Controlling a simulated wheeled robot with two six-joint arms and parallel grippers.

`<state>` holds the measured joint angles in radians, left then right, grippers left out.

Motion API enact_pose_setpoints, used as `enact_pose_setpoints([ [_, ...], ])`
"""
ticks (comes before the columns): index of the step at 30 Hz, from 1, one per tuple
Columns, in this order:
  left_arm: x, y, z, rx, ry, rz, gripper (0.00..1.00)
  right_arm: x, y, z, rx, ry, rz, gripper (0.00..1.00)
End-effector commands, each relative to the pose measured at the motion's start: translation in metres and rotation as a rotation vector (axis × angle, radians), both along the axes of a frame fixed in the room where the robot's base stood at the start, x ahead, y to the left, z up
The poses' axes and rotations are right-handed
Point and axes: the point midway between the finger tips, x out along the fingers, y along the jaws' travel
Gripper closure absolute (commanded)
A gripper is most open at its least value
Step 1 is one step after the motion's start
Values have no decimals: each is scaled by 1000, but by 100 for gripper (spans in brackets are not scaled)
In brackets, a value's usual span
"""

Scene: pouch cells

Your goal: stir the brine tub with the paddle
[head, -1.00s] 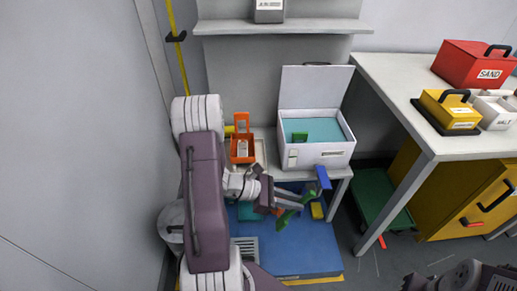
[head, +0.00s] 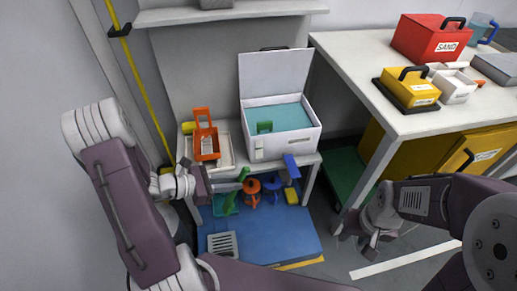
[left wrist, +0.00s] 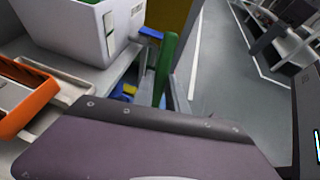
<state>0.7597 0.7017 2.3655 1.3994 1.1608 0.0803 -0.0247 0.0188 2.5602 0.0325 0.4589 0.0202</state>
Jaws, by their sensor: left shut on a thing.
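The tub (head: 287,145) is a white box with a raised lid and a teal inside. It stands on the low stand, with a small green piece (head: 264,127) at its front inside edge. My left gripper (head: 238,184) is left of and below the tub, in front of the stand. It is shut on a green, rod-like thing, probably the paddle (head: 243,174); a green rod (left wrist: 167,66) also stands upright in the left wrist view.
An orange holder (head: 205,142) stands on a tray left of the tub. Orange (head: 250,190) and blue (head: 272,185) pieces are below, above a blue mat (head: 270,235). A table (head: 345,65) with red and yellow boxes is at right. Open floor lies before it.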

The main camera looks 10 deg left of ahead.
Motion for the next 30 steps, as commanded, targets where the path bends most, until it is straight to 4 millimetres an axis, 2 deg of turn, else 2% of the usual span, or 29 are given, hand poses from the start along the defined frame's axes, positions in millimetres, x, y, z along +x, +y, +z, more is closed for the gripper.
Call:
enact_pose_setpoints([
  [3,0,0,17,0,0,0,100,0,0,16,0,0,0,63],
  [30,0,0,106,0,0,0,100,0,0,101,0,0,0,63],
])
